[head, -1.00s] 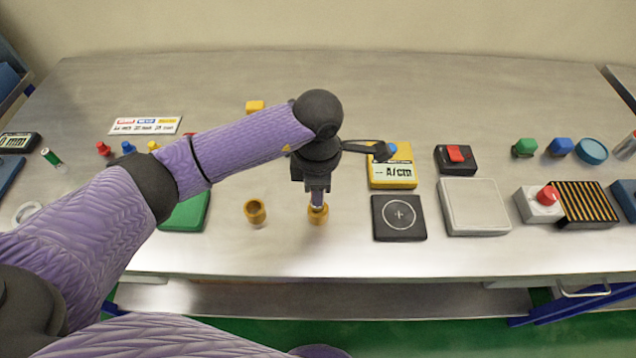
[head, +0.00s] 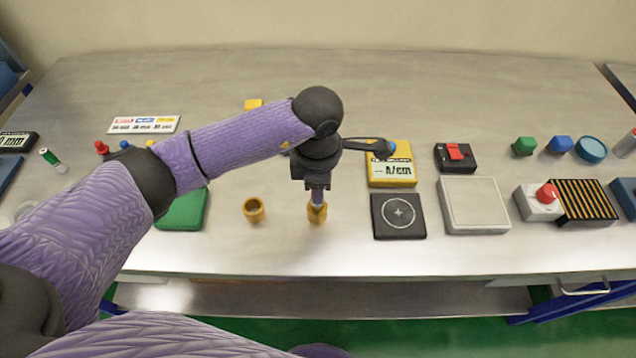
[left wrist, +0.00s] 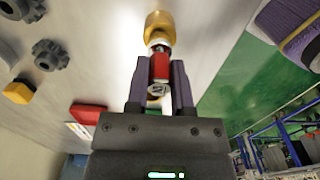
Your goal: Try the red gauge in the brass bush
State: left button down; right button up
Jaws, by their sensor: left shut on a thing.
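My left gripper (head: 317,193) points down over the right of two brass bushes (head: 317,214) near the table's front edge. In the left wrist view, its fingers (left wrist: 158,88) are shut on the red gauge (left wrist: 160,67). A pale end of the gauge points at the mouth of the brass bush (left wrist: 160,27) and seems to meet it in line. I cannot tell how deep it sits. In the head view the gauge is mostly hidden by the gripper. My right gripper is not in view.
A second brass bush (head: 254,210) stands to the left, beside a green pad (head: 183,210). A black pad with a circle (head: 398,217) and a yellow display box (head: 391,178) are to the right. A white tray (head: 473,205) lies beyond them. Bare table lies in front.

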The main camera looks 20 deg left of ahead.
pick_arm(q)
jog(key=shift+f, duration=0.25)
dwell(0.6)
jog(key=shift+r, duration=0.3)
dwell(0.5)
dwell(0.9)
jog(key=shift+f+b, duration=0.3)
jog(key=shift+b, duration=0.1)
dwell(0.6)
jog(key=shift+r, duration=0.3)
dwell(0.8)
jog(key=shift+r+p, duration=2)
jog(key=shift+r, duration=0.55)
jog(key=shift+f, duration=0.1)
